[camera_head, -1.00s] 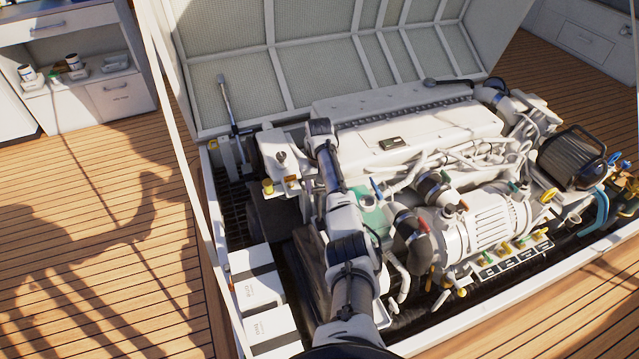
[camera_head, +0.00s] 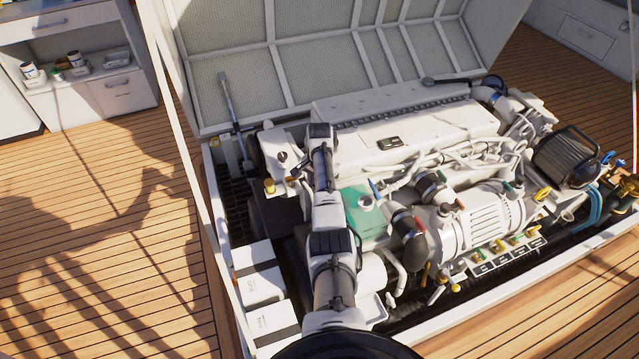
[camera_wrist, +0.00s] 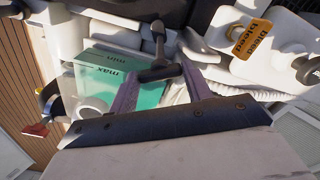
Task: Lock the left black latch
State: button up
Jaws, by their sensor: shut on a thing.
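A black T-shaped latch (camera_wrist: 158,46) shows in the wrist view at the upper middle, with its crossbar toward me and its stem running away. My gripper (camera_wrist: 160,76) has its two purple-grey fingers on either side of the crossbar and is shut on it. In the head view my arm comes up from the bottom centre to the left end of the engine. There the fingers and the latch are hidden or too small to make out.
A green translucent tank (camera_head: 365,212) stands right of my arm; in the wrist view it shows min and max marks (camera_wrist: 108,80). A yellow "bleed" tag (camera_wrist: 249,37) is at the upper right. The white engine (camera_head: 420,135) and its hoses crowd the right side. White boxes (camera_head: 265,286) lie at left.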

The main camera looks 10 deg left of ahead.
jog(key=m, duration=0.6)
jog(key=shift+w+p, duration=0.1)
jog(key=shift+p, duration=0.25)
dwell(0.4)
jog(key=o, duration=1)
jog(key=shift+r, duration=0.1)
notch_tip(320, 180, up, 14)
jog(key=shift+f+b, duration=0.15)
jog(key=shift+b, duration=0.15)
